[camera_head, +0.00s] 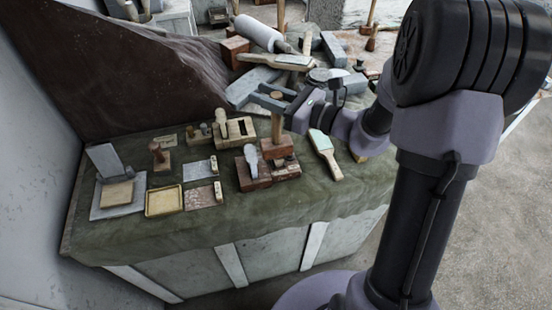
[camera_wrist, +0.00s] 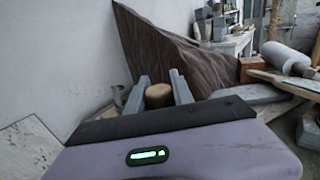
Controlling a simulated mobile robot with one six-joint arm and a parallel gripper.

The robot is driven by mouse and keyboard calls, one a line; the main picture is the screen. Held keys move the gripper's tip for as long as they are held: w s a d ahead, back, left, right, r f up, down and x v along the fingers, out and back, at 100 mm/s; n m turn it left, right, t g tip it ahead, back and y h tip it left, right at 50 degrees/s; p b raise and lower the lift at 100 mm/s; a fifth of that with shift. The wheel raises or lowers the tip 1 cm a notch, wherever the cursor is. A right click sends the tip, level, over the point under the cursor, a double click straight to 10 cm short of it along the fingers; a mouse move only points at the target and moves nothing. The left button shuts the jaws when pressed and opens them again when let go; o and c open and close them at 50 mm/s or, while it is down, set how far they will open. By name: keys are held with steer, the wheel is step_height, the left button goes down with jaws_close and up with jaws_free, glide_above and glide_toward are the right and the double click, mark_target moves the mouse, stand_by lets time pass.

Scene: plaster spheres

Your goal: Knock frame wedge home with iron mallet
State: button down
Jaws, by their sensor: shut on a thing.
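My gripper (camera_head: 264,94) is shut on the upper end of a mallet's upright wooden handle (camera_head: 277,126). The mallet's head (camera_head: 274,149) is a rusty reddish-brown block at the lower end, over a reddish block (camera_head: 287,171); whether they touch I cannot tell. In the wrist view the round handle end (camera_wrist: 158,95) sits between my two grey fingers, and the head is hidden. A pale wooden frame (camera_head: 235,131) lies on the green cloth, left of the mallet. A small upright piece (camera_head: 221,116) at its left end may be the wedge.
A pale-headed tool on a dark block (camera_head: 252,168) stands close left of the mallet. A brush-like tool (camera_head: 325,154) lies to the right. A yellow-rimmed tray (camera_head: 164,201) and small blocks fill the left. Stone slabs and a roller (camera_head: 258,33) are piled behind. The front cloth is clear.

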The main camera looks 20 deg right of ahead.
step_height(320, 180, up, 3)
steer(key=p, duration=0.3)
steer(key=shift+w, duration=0.1)
steer(key=shift+f, duration=0.1)
stand_by(0.5)
step_height(320, 180, down, 6)
steer(key=b, duration=0.5)
step_height(320, 180, up, 5)
steer(key=p, duration=0.4)
steer(key=shift+r, duration=0.2)
